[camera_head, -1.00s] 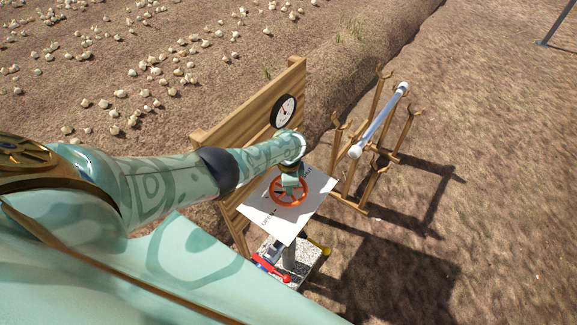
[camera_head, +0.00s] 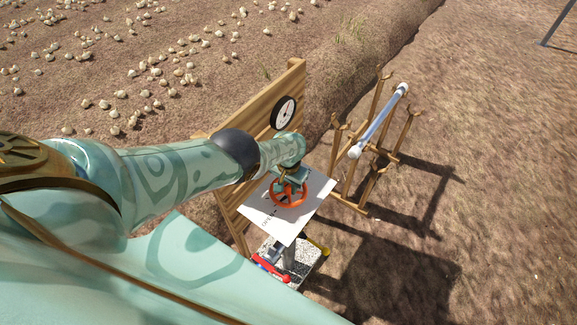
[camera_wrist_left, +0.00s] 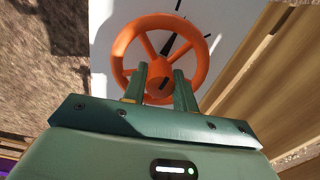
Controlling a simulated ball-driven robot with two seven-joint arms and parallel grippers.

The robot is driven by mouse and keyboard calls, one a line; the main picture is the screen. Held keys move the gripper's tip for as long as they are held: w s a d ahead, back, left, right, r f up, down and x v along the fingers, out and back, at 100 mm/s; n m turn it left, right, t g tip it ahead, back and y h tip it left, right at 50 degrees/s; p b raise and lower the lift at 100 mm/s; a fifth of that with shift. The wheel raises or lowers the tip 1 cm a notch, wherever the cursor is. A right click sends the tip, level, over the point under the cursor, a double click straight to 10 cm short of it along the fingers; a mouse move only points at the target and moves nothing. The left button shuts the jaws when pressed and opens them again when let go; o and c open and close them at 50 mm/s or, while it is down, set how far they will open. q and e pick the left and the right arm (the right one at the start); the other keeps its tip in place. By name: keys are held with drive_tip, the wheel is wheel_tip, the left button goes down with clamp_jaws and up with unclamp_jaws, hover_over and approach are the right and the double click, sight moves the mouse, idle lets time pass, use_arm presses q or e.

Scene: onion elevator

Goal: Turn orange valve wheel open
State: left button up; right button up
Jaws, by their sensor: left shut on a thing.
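The orange valve wheel (camera_head: 289,203) lies over a white printed plate (camera_head: 262,219) in front of a wooden board. In the left wrist view the wheel (camera_wrist_left: 203,62) shows as an orange ring with spokes and a hub. My left gripper (camera_head: 286,184) is above the wheel, at its rear part. In the left wrist view its two green fingers (camera_wrist_left: 160,80) reach inside the ring and are shut on a spoke near the hub. The exact contact is partly hidden by the fingers. My right gripper is not in view.
A round gauge (camera_head: 284,112) is on the wooden board (camera_head: 236,114) behind the wheel. A wooden rack (camera_head: 353,180) holding a pale tube (camera_head: 380,120) stands to the right. Below the plate are a red-handled part (camera_head: 270,268) and a speckled block (camera_head: 303,268). Open soil lies further right.

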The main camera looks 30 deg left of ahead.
use_arm(q)
drive_tip(key=shift+n, duration=1)
drive_tip(key=o, duration=1)
